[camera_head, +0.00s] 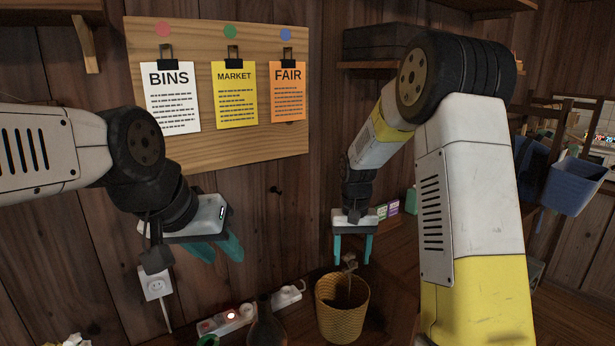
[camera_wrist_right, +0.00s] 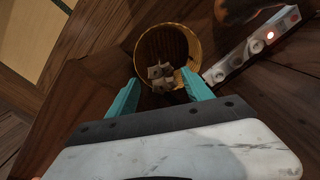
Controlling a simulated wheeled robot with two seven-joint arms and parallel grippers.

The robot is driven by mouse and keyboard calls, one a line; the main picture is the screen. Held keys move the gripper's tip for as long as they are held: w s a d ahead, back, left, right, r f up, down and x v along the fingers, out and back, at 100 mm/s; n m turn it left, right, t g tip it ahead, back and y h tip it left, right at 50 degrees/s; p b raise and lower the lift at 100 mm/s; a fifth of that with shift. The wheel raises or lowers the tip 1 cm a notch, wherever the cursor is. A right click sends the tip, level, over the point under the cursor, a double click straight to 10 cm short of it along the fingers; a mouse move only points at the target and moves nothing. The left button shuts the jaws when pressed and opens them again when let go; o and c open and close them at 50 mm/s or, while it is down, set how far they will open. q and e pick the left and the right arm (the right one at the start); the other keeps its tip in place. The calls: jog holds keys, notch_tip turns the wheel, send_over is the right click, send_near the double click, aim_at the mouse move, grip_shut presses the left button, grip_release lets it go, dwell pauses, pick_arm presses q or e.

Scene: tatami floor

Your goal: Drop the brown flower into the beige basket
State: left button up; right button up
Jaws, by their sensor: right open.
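The brown flower (camera_head: 350,262) is upright at the beige basket, its head above the rim and its stem reaching down inside. In the right wrist view the flower (camera_wrist_right: 160,76) shows against the basket opening, between the fingertips. The beige woven basket (camera_head: 343,318) stands below my right gripper (camera_head: 352,250); its rim also shows in the right wrist view (camera_wrist_right: 143,48). My right gripper is open, fingers pointing down, just above the flower; no contact with it is visible. My left gripper (camera_head: 220,252) is open and empty by the wall at left.
A power strip (camera_head: 245,318) with a lit red switch lies left of the basket, near a dark brown bottle (camera_head: 266,325). A notice board (camera_head: 215,85) hangs on the wooden wall. A blue bin (camera_head: 573,185) is at right.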

notch_tip(320, 180, up, 5)
jog(key=shift+r, duration=0.55)
jog(key=shift+s+r, duration=0.2)
jog(key=shift+r, duration=0.1)
jog(key=s+d+r+t+y, duration=0.1)
jog(key=s+r+t, duration=0.2)
jog(key=s, duration=0.8)
jog(key=s+d+r+t+y, duration=0.1)
jog(key=s+r+t, duration=0.2)
jog(key=s+r, duration=0.5)
jog(key=s, duration=0.4)
jog(key=shift+s+d+r, duration=0.2)
jog(key=shift+s+d, duration=0.05)
jog(key=shift+d, duration=0.05)
jog(key=shift+a, duration=0.1)
